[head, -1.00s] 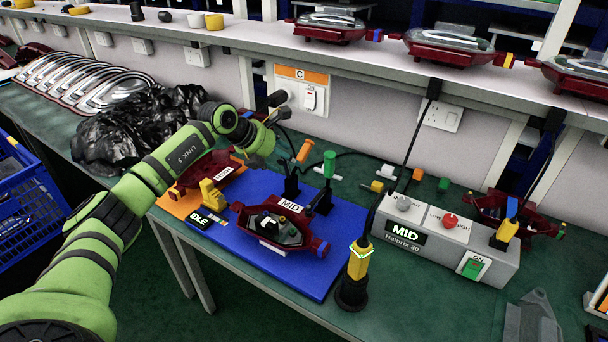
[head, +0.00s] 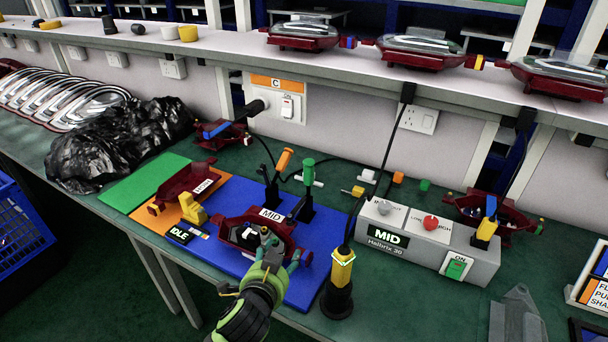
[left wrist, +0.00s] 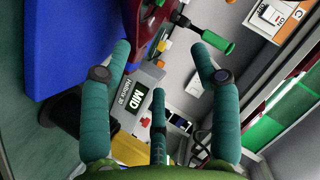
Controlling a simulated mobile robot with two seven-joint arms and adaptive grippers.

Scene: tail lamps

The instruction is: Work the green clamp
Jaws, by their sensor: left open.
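The green clamp (head: 308,178) has an upright green handle on a dark base, at the back right of the blue board (head: 325,218), beside the red MID lamp housing (head: 232,220). Its green handle also shows in the left wrist view (left wrist: 217,41), lying sideways in that picture, beyond the fingers and apart from them. My left gripper (head: 279,250) is open and empty at the front edge of the MID housing, nearer to me than the clamp. Its spread teal fingers show in the left wrist view (left wrist: 160,62). My right gripper is out of view.
An orange-handled clamp (head: 284,160) stands just left of the green one. A yellow-topped post (head: 342,270) stands to the right of my gripper. A grey MID control box (head: 440,255) is further right. Black cables run behind the clamps.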

